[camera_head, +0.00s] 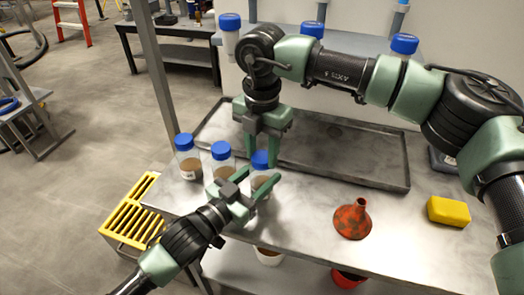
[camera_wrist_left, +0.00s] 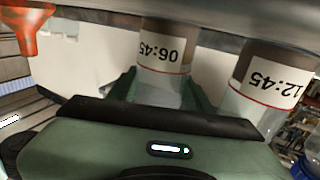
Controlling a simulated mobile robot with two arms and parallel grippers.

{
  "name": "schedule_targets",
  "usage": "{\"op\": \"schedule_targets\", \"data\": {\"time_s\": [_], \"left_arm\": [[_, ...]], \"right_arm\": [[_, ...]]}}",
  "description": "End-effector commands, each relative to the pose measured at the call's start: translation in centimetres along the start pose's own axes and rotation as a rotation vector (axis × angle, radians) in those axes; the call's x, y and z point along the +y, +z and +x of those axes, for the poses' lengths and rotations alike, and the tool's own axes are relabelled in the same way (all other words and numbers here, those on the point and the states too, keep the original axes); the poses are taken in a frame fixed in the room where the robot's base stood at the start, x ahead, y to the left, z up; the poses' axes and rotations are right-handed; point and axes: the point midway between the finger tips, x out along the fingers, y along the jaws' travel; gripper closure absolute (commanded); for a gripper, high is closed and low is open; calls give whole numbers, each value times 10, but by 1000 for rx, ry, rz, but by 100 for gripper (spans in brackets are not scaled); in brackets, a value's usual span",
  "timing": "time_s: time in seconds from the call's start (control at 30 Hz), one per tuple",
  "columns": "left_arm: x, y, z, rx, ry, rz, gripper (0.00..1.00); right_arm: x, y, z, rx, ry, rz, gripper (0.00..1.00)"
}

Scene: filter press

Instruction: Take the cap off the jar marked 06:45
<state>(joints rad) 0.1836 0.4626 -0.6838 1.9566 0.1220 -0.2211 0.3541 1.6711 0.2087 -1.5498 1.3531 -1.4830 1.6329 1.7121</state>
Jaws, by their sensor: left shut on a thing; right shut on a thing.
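The jar marked 06:45 (camera_head: 261,180) is a clear jar with brown contents at the right end of a front row of three. Its label (camera_wrist_left: 162,54) shows upside down in the left wrist view. My left gripper (camera_head: 256,187) is shut around its body; the fingers (camera_wrist_left: 163,92) also flank it in the wrist view. The blue cap (camera_head: 260,160) sits on top of the jar. My right gripper (camera_head: 262,148) reaches down from above and is shut on this cap. The fingers partly hide the jar and cap.
Two blue-capped jars stand left (camera_head: 188,160) and middle (camera_head: 222,155); one marked 12:45 (camera_wrist_left: 262,88) is close beside. A grey tray (camera_head: 345,178) lies behind. A red funnel (camera_head: 352,219) and yellow block (camera_head: 449,210) stand right. A yellow rack (camera_head: 128,213) is off the left edge.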

Motion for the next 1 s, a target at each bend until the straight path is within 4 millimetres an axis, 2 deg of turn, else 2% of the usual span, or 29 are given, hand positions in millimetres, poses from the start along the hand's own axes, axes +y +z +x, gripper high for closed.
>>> {"op": "schedule_targets", "data": {"time_s": [1.0], "left_arm": [[1,0,0,1,2,0,100]], "right_arm": [[1,0,-2,-3,-3,-2412,100]]}}
